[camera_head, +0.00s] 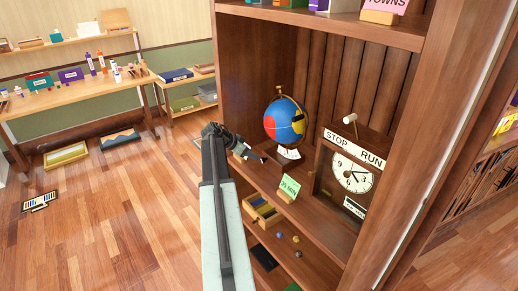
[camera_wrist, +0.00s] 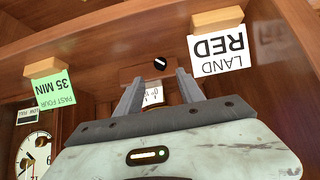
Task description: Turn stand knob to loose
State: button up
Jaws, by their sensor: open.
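The globe (camera_head: 284,121), blue, red and yellow, stands on the shelf in the head view. Its stand carries a white label (camera_head: 289,154). In the wrist view a small black knob (camera_wrist: 160,63) sits on a brown wooden block (camera_wrist: 130,74), with a white label (camera_wrist: 152,97) beside it. My gripper (camera_wrist: 158,84) is open, its two fingers apart on either side of the label, and the knob shows just beyond the tips. Nothing is between the fingers except the view of the label. In the head view my gripper (camera_head: 256,154) is at the shelf's front edge, left of the stand.
A "LAND RED" card (camera_wrist: 217,53) stands close to the right finger in the wrist view. A green "35 MIN" card (camera_head: 289,187) and a clock (camera_head: 349,174) stand on the shelf to the right. The cabinet's shelves surround the space; open floor (camera_head: 120,220) lies left.

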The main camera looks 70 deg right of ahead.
aim_at(262, 160)
jog(key=shift+d+f+b, duration=0.1)
jog(key=shift+f+b, duration=0.2)
jog(key=shift+b, duration=0.05)
jog(key=b+x, duration=0.5)
jog(key=x, duration=0.1)
jog(key=shift+d+f, duration=0.15)
jog(key=shift+f, duration=0.25)
jog(key=shift+s+d+f, duration=0.15)
jog(key=shift+s+d, duration=0.15)
